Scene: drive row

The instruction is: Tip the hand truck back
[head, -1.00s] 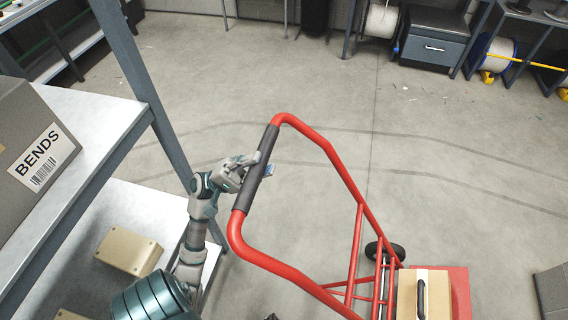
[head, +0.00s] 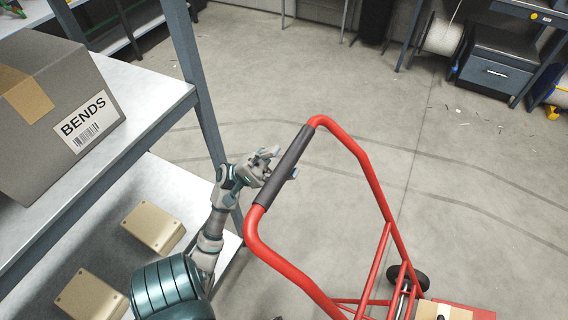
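The red hand truck (head: 376,190) stands in the middle right of the head view, its handle loop rising toward me. Its top bar has a dark grip sleeve (head: 298,150). A tan case (head: 430,309) rides low on it, cut off by the bottom edge. One black wheel (head: 416,273) shows on the floor. My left gripper (head: 283,164) is at the sleeve, with one finger on the near left side and a fingertip showing past the right side. The fingers look spread; contact with the sleeve is unclear. My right gripper is not in view.
A shelf rack (head: 172,92) stands close on the left, its post near my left arm. It holds a grey box marked BENDS (head: 60,110) and small tan boxes (head: 153,226). A drawer cabinet (head: 494,70) stands at the back right. The floor between is clear.

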